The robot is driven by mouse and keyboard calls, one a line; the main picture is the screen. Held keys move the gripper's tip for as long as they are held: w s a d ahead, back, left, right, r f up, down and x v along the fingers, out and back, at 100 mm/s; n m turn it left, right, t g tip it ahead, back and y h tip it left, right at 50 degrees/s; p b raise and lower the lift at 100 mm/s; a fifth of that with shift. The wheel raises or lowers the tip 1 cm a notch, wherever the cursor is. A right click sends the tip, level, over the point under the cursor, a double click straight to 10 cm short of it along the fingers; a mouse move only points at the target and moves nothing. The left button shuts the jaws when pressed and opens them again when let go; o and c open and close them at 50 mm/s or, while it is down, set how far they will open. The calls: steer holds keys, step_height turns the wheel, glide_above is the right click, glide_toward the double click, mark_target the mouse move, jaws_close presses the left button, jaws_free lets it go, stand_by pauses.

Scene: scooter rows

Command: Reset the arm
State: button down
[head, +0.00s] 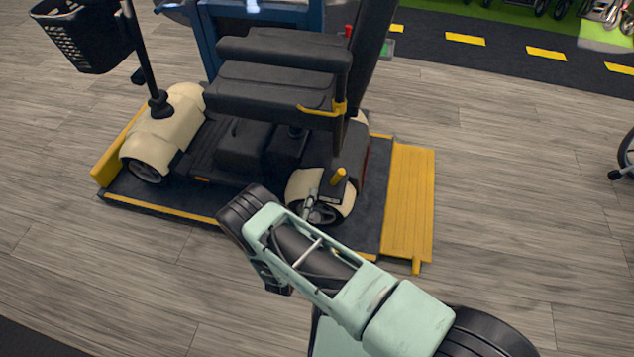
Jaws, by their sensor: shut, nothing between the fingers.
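My arm, pale green with black joints, reaches in from the lower right and bends at a black joint over the platform's front edge. My gripper (328,193) shows small and partly hidden beyond the forearm, grey and black, at the scooter's near rear wheel. It is shut and empty. Its tip is close beside a short yellow lever (339,177) on the scooter; I cannot tell whether they touch. The mobility scooter (182,118) has cream fenders, a black seat and a front basket (84,36).
The scooter stands on a dark platform (150,197) with yellow edges and a yellow ramp (409,205) on its right. A blue frame (212,40) stands behind. A wheel (627,155) shows at the right edge. The wood-look floor right of the ramp is clear.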

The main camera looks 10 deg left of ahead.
steer(key=shift+s+a, duration=0.1)
steer(key=shift+s, duration=0.7)
